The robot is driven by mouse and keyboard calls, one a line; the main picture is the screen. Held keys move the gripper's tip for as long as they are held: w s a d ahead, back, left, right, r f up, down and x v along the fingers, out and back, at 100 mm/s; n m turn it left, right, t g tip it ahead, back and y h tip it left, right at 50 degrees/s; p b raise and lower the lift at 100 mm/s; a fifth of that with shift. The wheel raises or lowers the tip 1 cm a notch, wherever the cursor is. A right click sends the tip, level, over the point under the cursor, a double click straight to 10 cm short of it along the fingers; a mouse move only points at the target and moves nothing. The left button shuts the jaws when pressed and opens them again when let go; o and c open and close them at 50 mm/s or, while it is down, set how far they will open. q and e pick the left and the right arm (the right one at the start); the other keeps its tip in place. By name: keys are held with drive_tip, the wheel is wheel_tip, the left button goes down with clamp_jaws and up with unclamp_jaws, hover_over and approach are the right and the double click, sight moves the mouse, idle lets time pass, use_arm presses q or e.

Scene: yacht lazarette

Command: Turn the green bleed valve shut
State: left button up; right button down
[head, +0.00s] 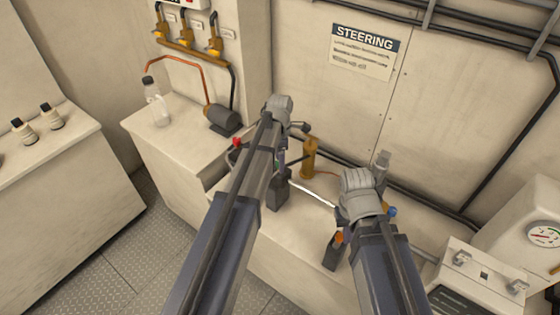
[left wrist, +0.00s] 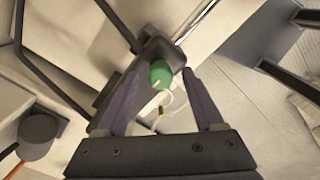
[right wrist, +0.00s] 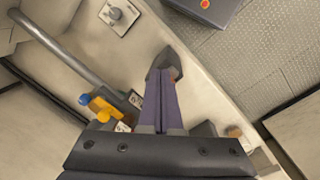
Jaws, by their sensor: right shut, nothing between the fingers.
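The green bleed valve knob (left wrist: 160,73) shows in the left wrist view on a dark bracket (left wrist: 160,48), with a pale line across its face. In the head view, my left arm mostly hides it; only a speck of green (head: 277,163) shows. My left gripper (left wrist: 162,76) is open, with one finger on each side of the knob and gaps visible. I cannot tell the depth between fingertips and knob. My right gripper (right wrist: 160,82) is shut and empty, its fingers together close to another dark bracket (right wrist: 165,62). I cannot tell whether they touch it.
A brass cylinder (head: 310,158) stands behind the left gripper. A blue knob on a yellow valve (right wrist: 98,106) lies beside the right gripper. A red knob (head: 237,142), a bottle (head: 156,103) and a motor (head: 221,119) are at left. A gauge box (head: 525,225) stands at right.

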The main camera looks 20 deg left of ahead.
use_arm(q)
clamp_jaws()
idle(0.3)
drive_tip(key=shift+m, duration=0.3)
drive_tip(key=m, duration=1.7)
drive_tip(key=shift+m, duration=0.3)
idle(0.3)
